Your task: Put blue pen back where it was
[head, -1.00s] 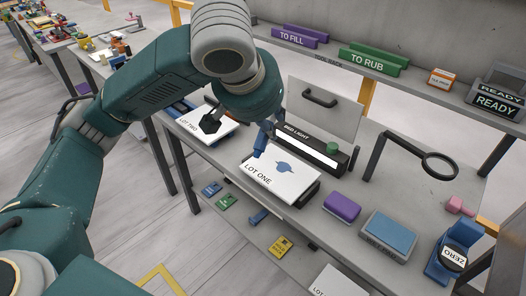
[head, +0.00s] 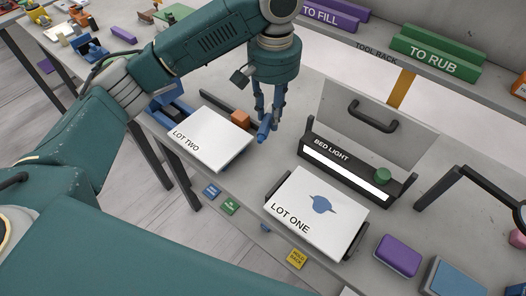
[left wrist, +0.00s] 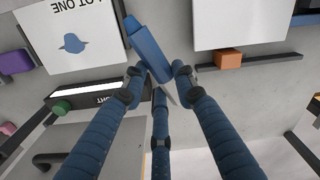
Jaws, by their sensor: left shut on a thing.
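My left gripper (head: 268,112) is shut on a blue pen (head: 264,129). It holds the pen in the space between the LOT TWO card and the bed light, close to an orange block. In the left wrist view the blue pen (left wrist: 149,47) sticks out between the blue fingers (left wrist: 155,78), tilted. Whether the pen touches the slab is unclear. The LOT ONE card (head: 318,212), with a blue blot, lies to the right and nearer. The LOT TWO card (head: 210,139) lies to the left. My right gripper is not in view.
The orange block (head: 240,118) sits by a dark rail behind the LOT TWO card. The bed light (head: 345,171) with a green knob (head: 383,176) stands right of the gripper. A purple block (head: 398,255) is at the lower right. The tool rack (head: 375,52) runs behind.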

